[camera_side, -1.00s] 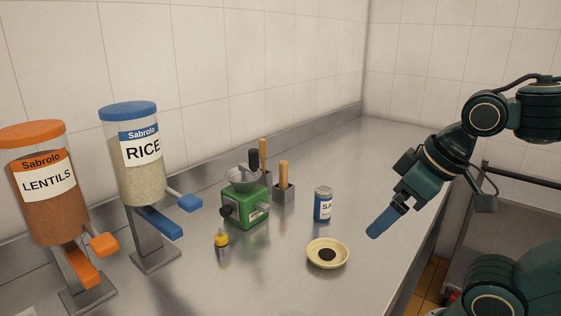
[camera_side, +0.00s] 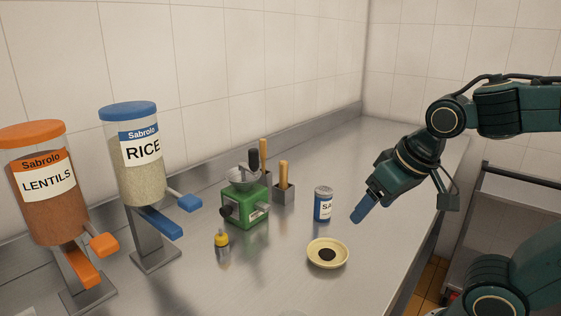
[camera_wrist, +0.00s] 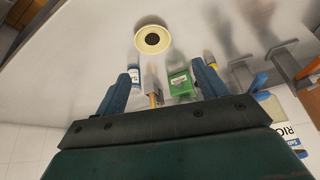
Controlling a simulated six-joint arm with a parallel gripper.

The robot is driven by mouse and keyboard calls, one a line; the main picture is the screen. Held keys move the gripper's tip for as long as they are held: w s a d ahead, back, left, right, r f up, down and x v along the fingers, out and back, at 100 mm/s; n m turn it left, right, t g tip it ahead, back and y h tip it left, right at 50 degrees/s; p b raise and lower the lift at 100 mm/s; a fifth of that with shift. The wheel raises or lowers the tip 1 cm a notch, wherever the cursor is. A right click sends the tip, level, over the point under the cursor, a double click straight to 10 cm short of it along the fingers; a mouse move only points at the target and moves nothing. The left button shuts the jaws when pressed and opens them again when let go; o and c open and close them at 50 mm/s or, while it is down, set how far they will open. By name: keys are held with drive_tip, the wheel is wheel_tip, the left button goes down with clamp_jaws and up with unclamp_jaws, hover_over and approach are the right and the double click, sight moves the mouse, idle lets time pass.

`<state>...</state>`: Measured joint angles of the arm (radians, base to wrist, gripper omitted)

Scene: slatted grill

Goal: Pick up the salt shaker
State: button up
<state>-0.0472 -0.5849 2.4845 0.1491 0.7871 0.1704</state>
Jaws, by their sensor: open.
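The salt shaker (camera_side: 323,205) is a white and blue can with a label whose visible letters read "SA". It stands upright on the steel counter; in the wrist view it is at the left (camera_wrist: 134,74), partly behind one finger. My gripper (camera_side: 363,214) has blue fingers and is to the right of the shaker in the side view, apart from it and tilted down-left. In the wrist view my gripper (camera_wrist: 164,72) has its two fingers spread wide with nothing held between them.
A cream dish (camera_side: 327,254) with a dark centre lies in front of the shaker. A green grinder (camera_side: 245,206), wooden-handled tools in grey blocks (camera_side: 283,193) and a yellow-capped bottle (camera_side: 222,246) stand left. Rice (camera_side: 133,165) and lentils (camera_side: 39,190) dispensers are farther left.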

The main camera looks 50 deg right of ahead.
drive_tip(key=w+d+f+m+g+h, duration=0.1)
drive_tip(key=w+d+f+m+h, duration=0.5)
drive_tip(key=w, duration=0.3)
drive_tip(key=m+t+h, duration=0.2)
drive_tip(key=m+h, duration=0.2)
drive_tip(key=h, duration=0.1)
approach(323, 198)
drive_tip(key=shift+w+d+f, duration=0.15)
drive_tip(key=shift+w+d, duration=0.1)
drive_tip(key=shift+w, duration=0.1)
drive_tip(key=shift+x, duration=4.35)
drive_tip(key=shift+d, duration=0.15)
drive_tip(key=shift+x, duration=2.45)
drive_tip(key=shift+s, duration=0.1)
